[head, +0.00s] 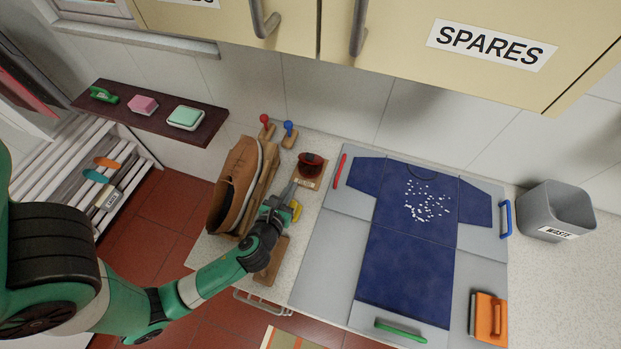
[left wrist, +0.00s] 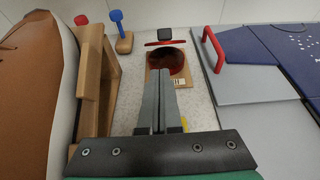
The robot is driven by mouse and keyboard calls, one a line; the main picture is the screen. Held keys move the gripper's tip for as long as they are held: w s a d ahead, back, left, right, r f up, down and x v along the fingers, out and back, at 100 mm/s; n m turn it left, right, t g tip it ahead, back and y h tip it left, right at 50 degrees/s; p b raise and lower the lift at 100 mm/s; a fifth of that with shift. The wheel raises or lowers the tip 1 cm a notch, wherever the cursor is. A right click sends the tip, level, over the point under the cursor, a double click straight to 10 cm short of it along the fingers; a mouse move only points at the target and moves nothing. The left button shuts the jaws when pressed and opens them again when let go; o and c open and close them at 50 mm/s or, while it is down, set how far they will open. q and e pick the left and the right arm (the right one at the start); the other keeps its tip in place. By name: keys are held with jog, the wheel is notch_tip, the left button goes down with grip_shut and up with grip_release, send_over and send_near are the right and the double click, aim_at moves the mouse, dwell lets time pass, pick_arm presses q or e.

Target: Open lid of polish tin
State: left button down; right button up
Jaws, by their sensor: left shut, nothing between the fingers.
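The polish tin (head: 311,165) is a small dark red round tin on a wooden base (head: 312,184) with a label at its front. In the left wrist view the tin (left wrist: 167,65) shows a dark red, glossy round face. A thin red lid (left wrist: 165,43) with a black knob appears edge-on at its back, apparently raised. My left gripper (head: 288,190) is shut and empty, its fingers pointing at the tin from the front. In the left wrist view the fingertips (left wrist: 160,80) overlap the tin's near side; whether they touch it is unclear. My right gripper is out of view.
A brown shoe (head: 236,185) on a wooden stand is close to the left. Red and blue knobbed pegs (head: 288,134) stand behind. A grey folding board (head: 326,250) with a blue shirt lies to the right. A grey waste bin (head: 555,208) is at far right.

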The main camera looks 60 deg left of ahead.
aim_at(312, 155)
pick_arm(q)
jog(key=b+x, duration=0.2)
jog(key=x, duration=0.7)
jog(key=shift+w+a+f, duration=0.1)
jog(key=shift+w+a, duration=0.15)
jog(key=shift+w, duration=0.1)
